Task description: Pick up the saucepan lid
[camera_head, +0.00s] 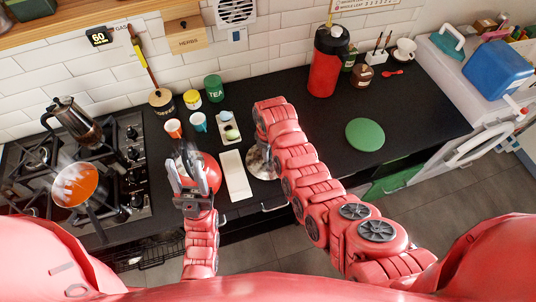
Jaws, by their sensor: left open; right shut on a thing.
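A silvery round thing, which looks like the saucepan lid (258,162), shows partly at the left side of my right arm, over the black counter. My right gripper is hidden behind its own red wrist, at the lid; its fingertips and the exact hold cannot be seen. My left gripper (188,172) is open, its grey fingers pointing away from me, in front of a rounded red thing (210,174) that it partly covers. I cannot tell whether they touch.
A white board (235,174) lies between my arms. A red flask (326,66) and green disc (365,134) are right. The counter between them is clear.

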